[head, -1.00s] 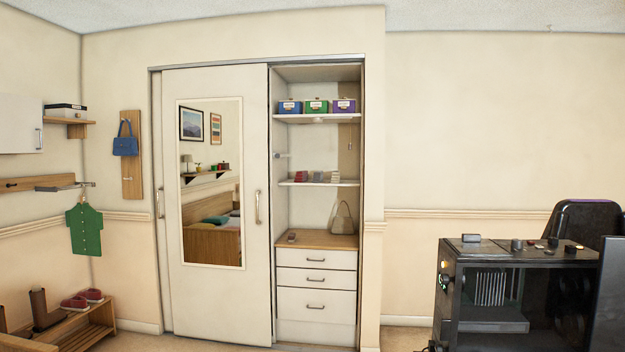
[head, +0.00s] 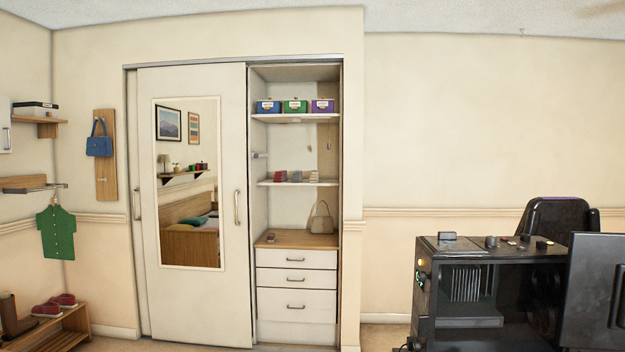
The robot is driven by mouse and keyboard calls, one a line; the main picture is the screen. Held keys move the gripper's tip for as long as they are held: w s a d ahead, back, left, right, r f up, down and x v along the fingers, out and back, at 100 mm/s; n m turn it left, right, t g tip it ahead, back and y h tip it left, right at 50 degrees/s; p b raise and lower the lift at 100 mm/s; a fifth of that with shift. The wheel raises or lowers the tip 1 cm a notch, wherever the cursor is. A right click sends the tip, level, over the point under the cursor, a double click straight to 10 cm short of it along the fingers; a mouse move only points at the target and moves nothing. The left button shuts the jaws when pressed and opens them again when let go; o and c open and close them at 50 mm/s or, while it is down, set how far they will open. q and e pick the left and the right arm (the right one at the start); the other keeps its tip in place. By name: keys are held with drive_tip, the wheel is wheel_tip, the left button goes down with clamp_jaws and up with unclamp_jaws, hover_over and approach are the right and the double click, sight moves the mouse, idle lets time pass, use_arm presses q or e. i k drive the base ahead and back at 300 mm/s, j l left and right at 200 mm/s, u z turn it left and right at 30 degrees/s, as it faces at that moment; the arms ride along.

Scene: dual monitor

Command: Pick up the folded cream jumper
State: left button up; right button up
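On the middle shelf (head: 301,183) of the open wardrobe section sit several small folded stacks. The rightmost is a pale, cream-looking folded item (head: 313,177), which seems to be the jumper. It is far off and too small to tell for certain. Beside it on the left are a greyish folded stack (head: 297,176) and a dark red one (head: 281,177). Neither of my grippers shows in the head view.
A white sliding door (head: 190,310) with a mirror covers the wardrobe's left part. Drawers (head: 296,281) topped by a beige handbag (head: 321,218) stand below the shelf. A low shoe bench (head: 75,322) stands left.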

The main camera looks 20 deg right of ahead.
sight(314, 178)
drive_tip(key=i+z, duration=0.2)
drive_tip(key=i, duration=1.05)
drive_tip(key=i+l+z, duration=0.25)
drive_tip(key=i, duration=0.55)
drive_tip(key=i+j+z, duration=0.1)
drive_tip(key=i+z, duration=0.2)
drive_tip(key=i, duration=0.5)
drive_tip(key=i+j+z, duration=0.25)
drive_tip(key=i, duration=0.55)
